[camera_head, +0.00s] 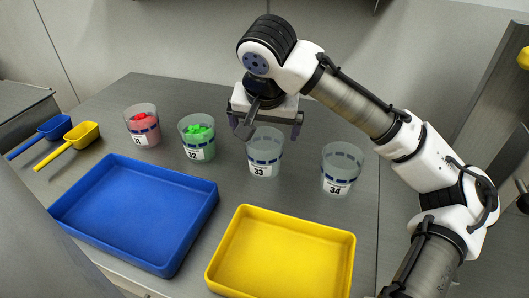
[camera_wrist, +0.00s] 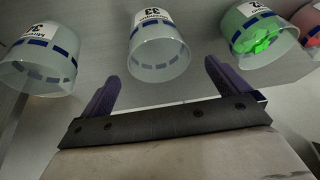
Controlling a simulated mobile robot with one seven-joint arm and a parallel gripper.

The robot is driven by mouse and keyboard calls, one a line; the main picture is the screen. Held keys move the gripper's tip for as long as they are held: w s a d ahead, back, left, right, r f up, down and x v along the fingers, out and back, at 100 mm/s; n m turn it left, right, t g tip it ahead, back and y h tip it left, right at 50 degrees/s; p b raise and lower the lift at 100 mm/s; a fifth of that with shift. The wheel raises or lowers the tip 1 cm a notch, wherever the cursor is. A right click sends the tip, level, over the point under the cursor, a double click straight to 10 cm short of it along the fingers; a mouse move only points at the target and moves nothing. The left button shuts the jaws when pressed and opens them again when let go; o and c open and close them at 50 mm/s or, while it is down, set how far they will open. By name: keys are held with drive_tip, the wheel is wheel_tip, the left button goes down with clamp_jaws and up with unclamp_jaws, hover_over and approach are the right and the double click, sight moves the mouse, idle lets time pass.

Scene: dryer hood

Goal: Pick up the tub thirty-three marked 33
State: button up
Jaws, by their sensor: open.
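The tub marked 33 (camera_head: 264,158) is a clear, empty cup with a dark blue dashed band and a white label. It stands upright on the grey table, third in a row of tubs. My gripper (camera_head: 268,127) is over it, pointing down, with its fingers apart near the rim. Whether a finger touches the rim cannot be told. In the wrist view, tub 33 (camera_wrist: 158,50) shows beyond and between the open fingers of my gripper (camera_wrist: 162,82), and nothing is held.
Tub 34 (camera_head: 341,170), empty, stands to the right. Tub 32 (camera_head: 197,140) with green pieces and tub 31 (camera_head: 142,127) with red pieces stand left. A blue tray (camera_head: 90,223) and a yellow tray (camera_head: 345,262) lie in front. Blue (camera_head: 54,127) and yellow (camera_head: 84,136) scoops lie far left.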

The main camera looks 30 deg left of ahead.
sight(264, 138)
drive_tip(key=x, duration=0.5)
drive_tip(key=shift+f, duration=0.1)
drive_tip(key=c, duration=1)
